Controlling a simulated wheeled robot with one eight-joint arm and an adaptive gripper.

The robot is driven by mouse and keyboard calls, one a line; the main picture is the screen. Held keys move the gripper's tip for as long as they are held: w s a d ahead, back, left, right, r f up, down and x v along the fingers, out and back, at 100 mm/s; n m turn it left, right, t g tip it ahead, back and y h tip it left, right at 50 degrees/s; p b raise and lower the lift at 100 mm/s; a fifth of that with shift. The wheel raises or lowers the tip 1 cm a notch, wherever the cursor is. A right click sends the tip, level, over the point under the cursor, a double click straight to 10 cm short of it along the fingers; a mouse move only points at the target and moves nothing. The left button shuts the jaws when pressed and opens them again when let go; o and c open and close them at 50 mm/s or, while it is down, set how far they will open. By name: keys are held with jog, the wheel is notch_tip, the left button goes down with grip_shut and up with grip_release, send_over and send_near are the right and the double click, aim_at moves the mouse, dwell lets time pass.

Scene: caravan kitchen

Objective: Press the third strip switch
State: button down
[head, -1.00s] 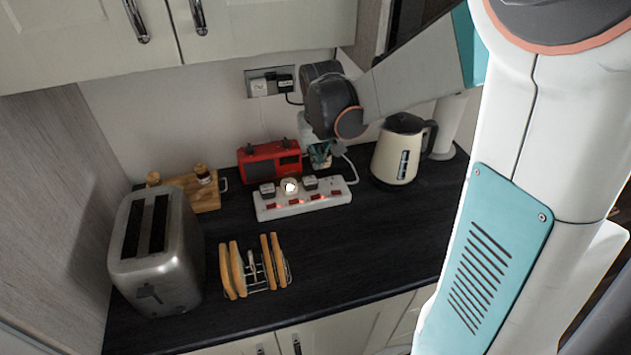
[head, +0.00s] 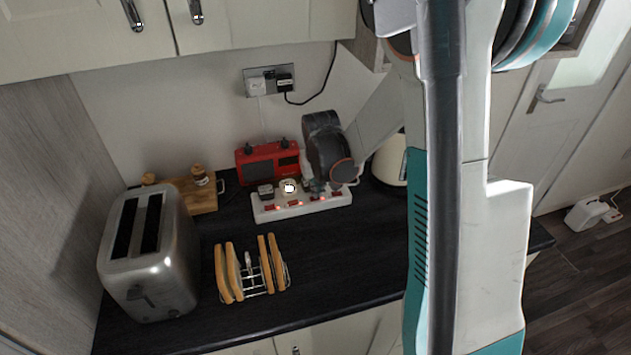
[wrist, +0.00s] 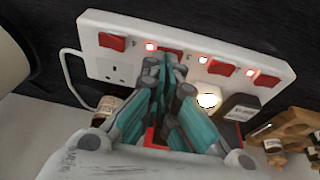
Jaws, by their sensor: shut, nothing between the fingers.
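The white power strip (head: 300,205) lies on the dark worktop with several red rocker switches in a row. It also fills the top of the wrist view (wrist: 133,70). There my gripper (wrist: 165,62) is shut, with its tips at the second red switch from the left (wrist: 170,50), partly covering it. In the head view my gripper (head: 318,187) is over the right half of the strip, near the third switch from the left (head: 317,197). I cannot tell if the tips touch it. Small lights glow beside several switches; none shows beside the leftmost switch (wrist: 112,41) in the wrist view.
Plugs (head: 266,191) stand in the strip's left half. A red radio (head: 268,163) is behind it and a cream kettle (head: 388,163) to the right. A toast rack (head: 262,275) and steel toaster (head: 150,255) stand front left.

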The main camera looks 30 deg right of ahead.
jog(key=shift+f, duration=0.15)
jog(key=shift+s+d+f+b, duration=0.1)
jog(key=shift+d+f+b, duration=0.15)
jog(key=shift+f+b, duration=0.35)
jog(key=shift+r, duration=0.3)
jog(key=shift+a, duration=0.1)
